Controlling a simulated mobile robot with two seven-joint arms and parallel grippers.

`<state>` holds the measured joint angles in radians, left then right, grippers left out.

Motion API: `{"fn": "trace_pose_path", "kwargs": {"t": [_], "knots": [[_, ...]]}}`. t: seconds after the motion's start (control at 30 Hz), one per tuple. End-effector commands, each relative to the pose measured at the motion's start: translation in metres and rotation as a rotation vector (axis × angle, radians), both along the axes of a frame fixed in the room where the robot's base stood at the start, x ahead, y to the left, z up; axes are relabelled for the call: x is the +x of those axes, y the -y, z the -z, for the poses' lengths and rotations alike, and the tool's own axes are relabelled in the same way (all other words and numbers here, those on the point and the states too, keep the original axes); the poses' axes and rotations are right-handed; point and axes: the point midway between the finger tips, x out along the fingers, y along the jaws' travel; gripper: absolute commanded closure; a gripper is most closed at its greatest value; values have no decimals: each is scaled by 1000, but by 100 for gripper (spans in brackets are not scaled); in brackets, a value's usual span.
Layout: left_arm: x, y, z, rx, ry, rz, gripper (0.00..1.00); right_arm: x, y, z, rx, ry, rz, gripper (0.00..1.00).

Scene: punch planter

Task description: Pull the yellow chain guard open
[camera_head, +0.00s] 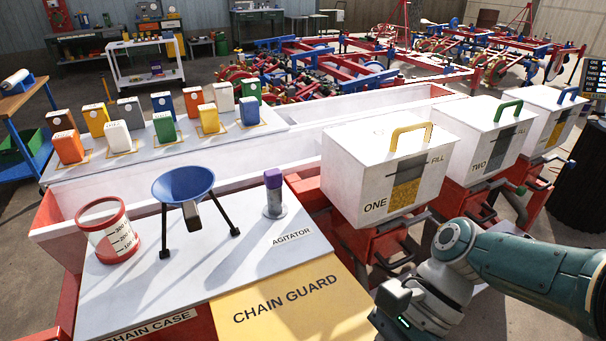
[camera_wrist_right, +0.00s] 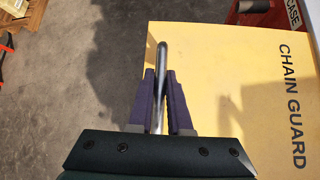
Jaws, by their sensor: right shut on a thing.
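The yellow chain guard (camera_head: 290,305) is a flat panel marked CHAIN GUARD, at the bottom centre of the head view beside the white CHAIN CASE top. It fills the right of the wrist view (camera_wrist_right: 240,60). Its metal bar handle (camera_wrist_right: 162,52) runs along the panel's edge. My right gripper (camera_wrist_right: 160,85) has its two dark fingers on either side of this bar and is shut on it. In the head view my right wrist is at the panel's right edge, and its fingertips are hidden. My left gripper is not in view.
The white top (camera_head: 180,280) holds a red-rimmed measuring cup (camera_head: 108,232), a blue funnel on legs (camera_head: 184,186) and a purple-capped agitator (camera_head: 274,195). White box ONE (camera_head: 375,165) stands right behind my right arm. Grey floor (camera_wrist_right: 60,90) lies beside the guard.

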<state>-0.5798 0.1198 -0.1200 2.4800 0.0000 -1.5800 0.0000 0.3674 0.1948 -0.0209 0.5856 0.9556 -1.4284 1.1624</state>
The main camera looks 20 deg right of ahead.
Motion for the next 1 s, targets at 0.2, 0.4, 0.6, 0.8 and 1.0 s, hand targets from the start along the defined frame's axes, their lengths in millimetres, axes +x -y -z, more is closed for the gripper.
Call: {"fn": "trace_pose_path", "kwargs": {"t": [0.2,0.4,0.6,0.8,1.0], "knots": [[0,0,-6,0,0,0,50,3,-1,-8,4,1,-1,100],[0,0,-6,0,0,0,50,3,-1,-8,5,2,0,100],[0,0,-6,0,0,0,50,3,-1,-8,5,3,0,79],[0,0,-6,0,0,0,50,3,-1,-8,3,3,0,57],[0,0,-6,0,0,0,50,3,0,-7,2,3,0,53]]}}
